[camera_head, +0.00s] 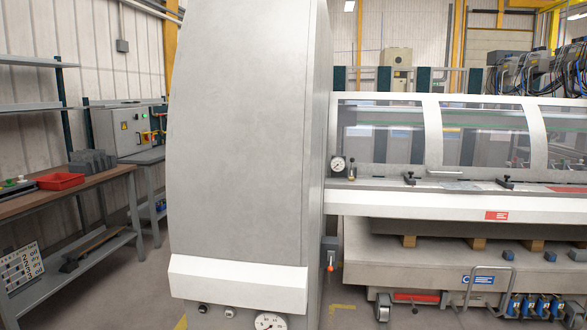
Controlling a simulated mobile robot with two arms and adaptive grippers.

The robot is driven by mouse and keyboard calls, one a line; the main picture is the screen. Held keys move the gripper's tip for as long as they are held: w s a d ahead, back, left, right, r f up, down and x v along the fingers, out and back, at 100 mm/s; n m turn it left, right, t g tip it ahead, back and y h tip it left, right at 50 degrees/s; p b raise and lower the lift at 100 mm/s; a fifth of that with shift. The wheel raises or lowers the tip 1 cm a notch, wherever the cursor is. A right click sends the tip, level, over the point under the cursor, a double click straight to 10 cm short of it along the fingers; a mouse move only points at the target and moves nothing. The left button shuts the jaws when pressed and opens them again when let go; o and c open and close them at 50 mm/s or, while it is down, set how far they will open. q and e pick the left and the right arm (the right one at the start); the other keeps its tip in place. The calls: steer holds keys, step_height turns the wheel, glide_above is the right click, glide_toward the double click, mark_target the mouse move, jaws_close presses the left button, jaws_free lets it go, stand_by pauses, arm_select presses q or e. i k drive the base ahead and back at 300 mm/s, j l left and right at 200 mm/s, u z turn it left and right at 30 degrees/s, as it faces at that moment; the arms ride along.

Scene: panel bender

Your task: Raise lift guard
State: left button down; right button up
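The lift guard (434,130) is a long white-framed cover with several clear windows on the front of the panel bender, right of centre. It appears lowered, its bottom edge close above the machine's front ledge (400,196). A thin white handle bar (447,173) runs along its lower edge. The guard's right part runs out of the picture. Neither of my grippers is in view.
A large grey machine column (245,140) stands close in front, left of the guard. A low wheeled unit (400,262) stands under the ledge. At left are a workbench with a red tray (60,181) and a grey control box (122,130). Some floor shows between bench and column.

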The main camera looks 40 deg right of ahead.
mark_target(433, 168)
steer(key=z, duration=2.6)
steer(key=i+u, duration=0.1)
steer(key=i, duration=0.4)
